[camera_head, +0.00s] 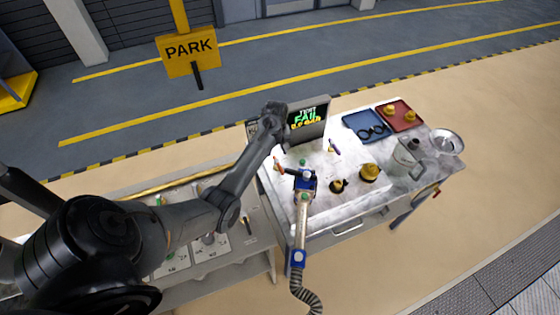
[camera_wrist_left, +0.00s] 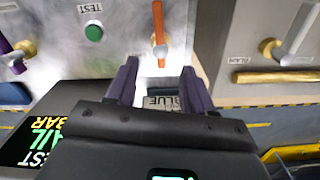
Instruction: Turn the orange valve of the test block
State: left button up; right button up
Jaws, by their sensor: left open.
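The orange valve (camera_head: 279,164) has an orange lever handle and sits at the left end of the bench, near a green button. In the left wrist view the orange handle (camera_wrist_left: 158,22) points toward the top edge, with its metal body just beyond my fingers. The test block's bare face (camera_wrist_left: 125,55) carries a TEST label and a green button (camera_wrist_left: 94,33). My left gripper (camera_wrist_left: 159,78) is open, its two dark fingers spread on either side of the valve's line, apparently empty. Whether a finger touches the valve cannot be told. My right gripper is not in view.
A screen (camera_head: 308,119) reading TEST FAIL stands at the back of the bench. A blue fitting (camera_head: 306,181) with a grey hose (camera_head: 302,232) lies near the valve. A blue tray (camera_head: 352,120), a red tray (camera_head: 408,122) and a grey can (camera_head: 408,156) stand at right.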

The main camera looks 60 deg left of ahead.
aim_at(277, 160)
pick_arm(q)
notch_tip(277, 160, down, 9)
jog(key=shift+s+r, duration=0.1)
dwell(0.3)
grip_shut()
